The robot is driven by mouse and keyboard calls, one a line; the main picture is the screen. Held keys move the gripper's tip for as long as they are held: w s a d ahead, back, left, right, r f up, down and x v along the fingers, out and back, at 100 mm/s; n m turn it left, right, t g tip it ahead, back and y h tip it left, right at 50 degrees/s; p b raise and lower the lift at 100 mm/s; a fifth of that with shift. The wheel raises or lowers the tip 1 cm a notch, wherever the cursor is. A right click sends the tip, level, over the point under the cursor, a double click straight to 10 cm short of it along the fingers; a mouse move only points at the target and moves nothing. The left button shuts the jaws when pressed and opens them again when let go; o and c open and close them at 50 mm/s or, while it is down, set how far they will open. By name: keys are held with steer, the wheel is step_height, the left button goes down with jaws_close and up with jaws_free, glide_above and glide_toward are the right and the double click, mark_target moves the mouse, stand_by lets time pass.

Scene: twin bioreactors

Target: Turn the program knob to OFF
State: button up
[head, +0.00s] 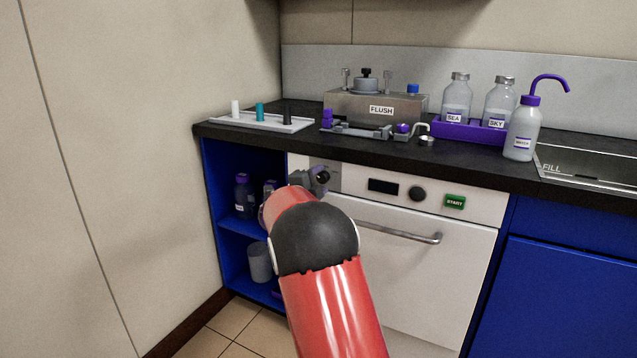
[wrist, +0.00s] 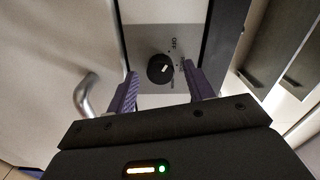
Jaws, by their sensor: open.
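The program knob (wrist: 153,72) is a round black dial with a white pointer mark, on a grey plate of the white appliance front. In the wrist view an OFF label and other small lettering stand beside it, too blurred to read fully. The white mark slants toward the upper right; I cannot tell which setting it marks. My gripper (wrist: 159,69) is open, its two purple fingers on either side of the knob with gaps; contact is not visible. In the head view my gripper (head: 316,180) is at the left of the appliance panel and hides this knob.
The appliance (head: 400,270) has a dark display (head: 383,186), another black dial (head: 417,193), a green START button (head: 455,202) and a bar handle (head: 405,232). A blue open cabinet (head: 215,200) stands to its left. The black countertop (head: 470,158) above carries bottles and a FLUSH unit (head: 350,106).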

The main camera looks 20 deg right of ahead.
steer(key=b+v, duration=0.1)
steer(key=v, duration=0.6)
steer(key=shift+s+a, duration=0.25)
steer(key=shift+a, duration=0.1)
steer(key=shift+r, duration=0.1)
steer(key=s+a+r+n+t+y, duration=0.3)
steer(key=s+a+r+n+y, duration=0.2)
steer(key=s+a+n+y, duration=0.9)
steer(key=s+f+n+g, duration=0.2)
steer(key=s+f+n, duration=0.2)
steer(key=s, duration=0.5)
steer(key=s+f+n+g, duration=0.3)
steer(key=s+f+n, duration=0.1)
steer(key=s, duration=0.5)
steer(key=s+f+n+g, duration=0.3)
steer(key=s+f+n, duration=0.1)
steer(key=s, duration=0.4)
steer(key=shift+s+a, duration=0.25)
steer(key=shift+s, duration=0.15)
